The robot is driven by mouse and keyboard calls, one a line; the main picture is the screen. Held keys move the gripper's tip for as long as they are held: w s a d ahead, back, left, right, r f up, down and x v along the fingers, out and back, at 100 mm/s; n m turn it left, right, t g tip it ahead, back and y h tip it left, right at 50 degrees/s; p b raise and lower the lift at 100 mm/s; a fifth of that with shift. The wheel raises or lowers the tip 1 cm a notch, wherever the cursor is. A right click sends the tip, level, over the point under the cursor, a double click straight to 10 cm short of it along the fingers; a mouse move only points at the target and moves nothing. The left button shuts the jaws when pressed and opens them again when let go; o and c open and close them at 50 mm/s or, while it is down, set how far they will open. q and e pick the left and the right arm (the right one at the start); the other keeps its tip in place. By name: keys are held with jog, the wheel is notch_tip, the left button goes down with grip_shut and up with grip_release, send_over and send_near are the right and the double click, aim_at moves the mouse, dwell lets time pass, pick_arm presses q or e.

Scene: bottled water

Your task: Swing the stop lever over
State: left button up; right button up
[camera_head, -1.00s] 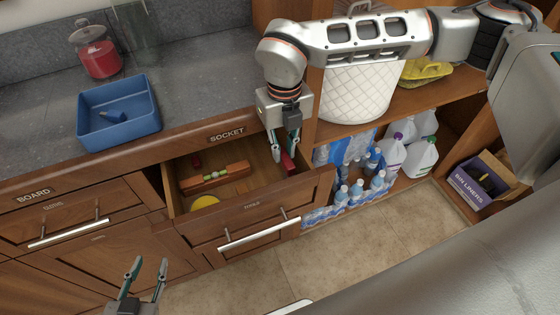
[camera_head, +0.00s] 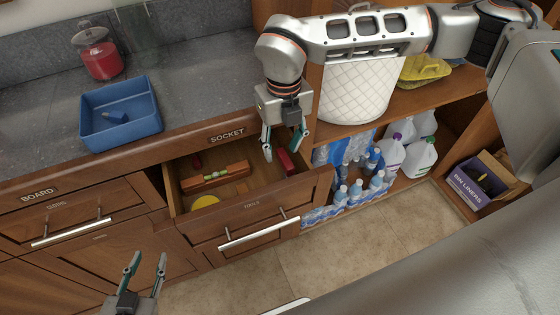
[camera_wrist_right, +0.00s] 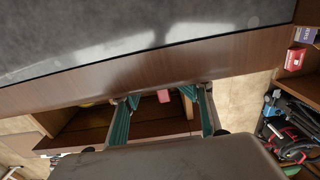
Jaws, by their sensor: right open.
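I cannot make out a stop lever for certain. A red piece (camera_head: 287,163) stands at the right end of the open drawer (camera_head: 250,213), and it also shows as a pinkish block in the right wrist view (camera_wrist_right: 164,96). My right gripper (camera_head: 284,148) is over that end of the drawer, open and empty, its fingers spread. In the head view the red piece is just below the fingertips; in the right wrist view it lies between the fingers (camera_wrist_right: 162,110). I cannot tell whether they touch it. My left gripper (camera_head: 143,268) is open and empty, low in front of the cabinet.
The drawer also holds a wooden spirit level (camera_head: 213,177) and a yellow round thing (camera_head: 205,202). A blue bin (camera_head: 121,132) and a red-filled jar (camera_head: 99,58) stand on the counter. Bottles (camera_head: 362,188) and a bin liners box (camera_head: 480,183) are at the right.

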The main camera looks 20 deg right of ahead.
jog(key=shift+r+p, duration=1.75)
jog(key=shift+r, duration=1.2)
pick_arm(q)
notch_tip(320, 180, up, 6)
jog(key=w+t, duration=0.1)
jog(key=shift+w, duration=0.25)
pick_arm(e)
jog(key=shift+f, duration=0.1)
